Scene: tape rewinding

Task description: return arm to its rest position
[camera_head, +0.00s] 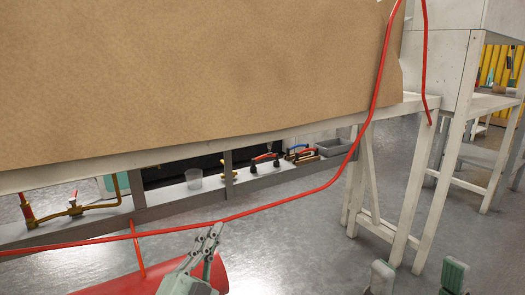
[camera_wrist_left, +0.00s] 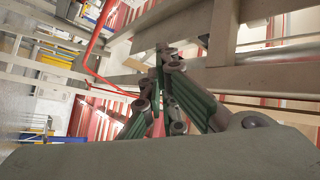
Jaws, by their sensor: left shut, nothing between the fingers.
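My left gripper (camera_head: 214,231) is at the bottom middle of the head view, pointing up, with its fingertips together and nothing between them. Its fingers also fill the middle of the left wrist view (camera_wrist_left: 163,52). In the head view the fingertips overlap a long red line (camera_head: 290,200); I cannot tell whether they touch it. Two grey-green finger ends of my right gripper (camera_head: 418,277) show at the bottom right of the head view, wide apart with bare floor between them. The rest of the right gripper is out of frame.
A large brown panel (camera_head: 190,70) fills the upper left. White table legs (camera_head: 440,160) stand at the right. A red surface (camera_head: 120,287) lies at the bottom. Grey floor (camera_head: 310,235) is open between.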

